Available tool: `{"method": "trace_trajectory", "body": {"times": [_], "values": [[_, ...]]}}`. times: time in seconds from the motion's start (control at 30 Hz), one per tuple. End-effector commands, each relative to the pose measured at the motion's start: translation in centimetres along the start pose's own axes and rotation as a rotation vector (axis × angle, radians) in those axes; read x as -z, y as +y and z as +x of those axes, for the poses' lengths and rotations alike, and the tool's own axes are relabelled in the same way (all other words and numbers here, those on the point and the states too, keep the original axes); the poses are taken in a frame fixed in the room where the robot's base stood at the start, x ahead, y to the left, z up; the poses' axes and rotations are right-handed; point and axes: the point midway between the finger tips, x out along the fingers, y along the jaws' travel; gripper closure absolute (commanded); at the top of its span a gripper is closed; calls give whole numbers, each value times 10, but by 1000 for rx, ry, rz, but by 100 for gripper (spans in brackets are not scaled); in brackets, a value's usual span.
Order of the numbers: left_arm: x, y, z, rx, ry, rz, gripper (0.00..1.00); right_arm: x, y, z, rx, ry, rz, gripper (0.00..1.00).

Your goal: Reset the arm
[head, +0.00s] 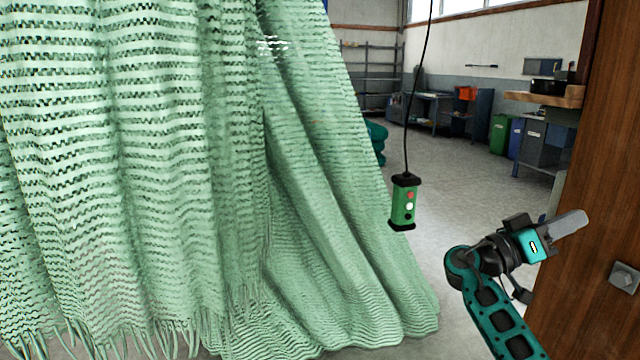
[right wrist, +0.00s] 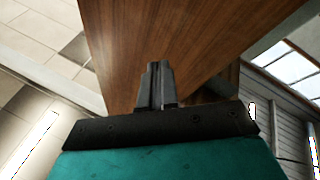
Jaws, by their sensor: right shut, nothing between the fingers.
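My right arm (head: 497,318) comes in from the bottom right of the head view, and its gripper (head: 570,223) points up and to the right, in front of a brown wooden post. In the right wrist view the two fingers (right wrist: 157,84) are together with nothing between them, and the wooden surface lies beyond them. I cannot tell whether the fingertips touch the wood. My left gripper is not in view.
A green net (head: 180,150) hangs over the left half of the head view. A green control box (head: 404,203) hangs on a cable left of my right gripper. The wooden post (head: 590,170) stands close at the right. Open floor (head: 460,180) lies behind, with shelves and bins farther back.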

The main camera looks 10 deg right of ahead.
Motion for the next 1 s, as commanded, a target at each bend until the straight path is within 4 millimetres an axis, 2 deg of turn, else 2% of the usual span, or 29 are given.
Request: {"method": "trace_trajectory", "body": {"times": [0.03,0.17,0.27,0.37,0.5,0.6,0.7,0.8,0.97,1.0], "values": [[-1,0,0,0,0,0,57,-1,-16,-4,89,-6,-25,100],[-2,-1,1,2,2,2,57,-3,-60,-13,322,-8,-86,100],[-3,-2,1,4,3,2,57,-3,-95,-29,526,8,-116,100],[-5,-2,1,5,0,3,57,0,-130,-56,761,42,-120,100],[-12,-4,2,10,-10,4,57,15,-168,-107,1094,124,-54,100],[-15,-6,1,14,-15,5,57,32,-179,-142,1281,191,38,100],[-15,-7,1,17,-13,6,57,50,-181,-167,1412,249,143,100],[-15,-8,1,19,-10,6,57,67,-177,-185,1504,299,253,100],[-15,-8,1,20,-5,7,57,94,-165,-203,1597,363,440,100],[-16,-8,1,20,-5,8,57,87,-163,-212,1619,363,455,100]]}}
